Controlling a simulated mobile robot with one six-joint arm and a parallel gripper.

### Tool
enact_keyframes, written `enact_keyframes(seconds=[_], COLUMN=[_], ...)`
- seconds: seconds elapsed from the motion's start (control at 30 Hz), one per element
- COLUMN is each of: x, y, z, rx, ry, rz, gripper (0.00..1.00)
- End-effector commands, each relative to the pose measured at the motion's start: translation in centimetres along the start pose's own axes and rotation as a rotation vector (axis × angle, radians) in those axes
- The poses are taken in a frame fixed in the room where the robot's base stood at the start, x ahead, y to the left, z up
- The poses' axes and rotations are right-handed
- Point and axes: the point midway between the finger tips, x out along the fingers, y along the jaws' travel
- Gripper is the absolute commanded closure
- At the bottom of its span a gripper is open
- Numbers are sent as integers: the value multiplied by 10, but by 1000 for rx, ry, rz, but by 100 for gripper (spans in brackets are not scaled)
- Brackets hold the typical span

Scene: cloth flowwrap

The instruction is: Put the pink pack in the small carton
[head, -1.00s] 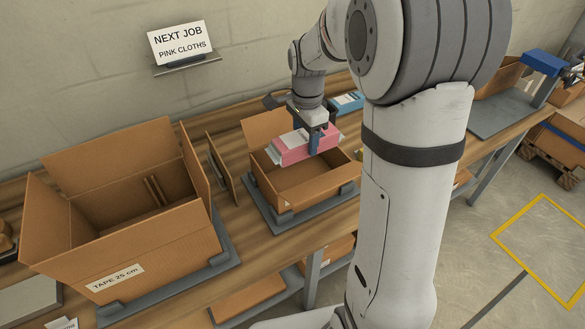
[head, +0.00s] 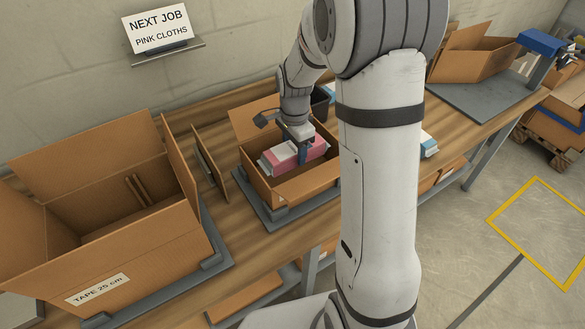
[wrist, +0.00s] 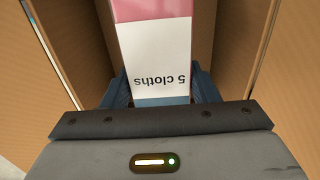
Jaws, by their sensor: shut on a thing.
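The pink pack (head: 313,149) has a white label and is held by my gripper (head: 304,153) at the small carton (head: 291,191). The carton is open, with a flap up at the back. The pack is at the carton's mouth, its lower part inside the walls. In the wrist view the pack's label (wrist: 158,55) reads "5 cloths", and the blue fingers of my gripper (wrist: 160,92) are shut on it. Carton walls show on both sides of the pack. Whether the pack touches the carton floor is hidden.
A large open carton (head: 140,247) marked "TAPE 25 cm" stands at the left. An upright cardboard piece (head: 210,163) is between the cartons. The sign (head: 158,28) reads "NEXT JOB PINK CLOTHS". Blue-and-white packs (head: 428,143) lie right of my arm.

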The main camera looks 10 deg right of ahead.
Motion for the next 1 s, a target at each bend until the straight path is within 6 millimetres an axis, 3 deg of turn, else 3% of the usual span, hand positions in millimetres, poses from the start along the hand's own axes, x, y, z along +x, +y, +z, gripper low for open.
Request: enact_keyframes(seconds=[0.5, 0.87, 0.9, 1.0], x=[60, 65, 64, 64], y=[0, 0, 0, 0], z=[1, 1, 1, 1], rx=[-1, -1, -1, -2], ry=[-1, 0, 0, 0], rz=[2, 0, -1, 0], gripper=[68, 68, 44, 35])
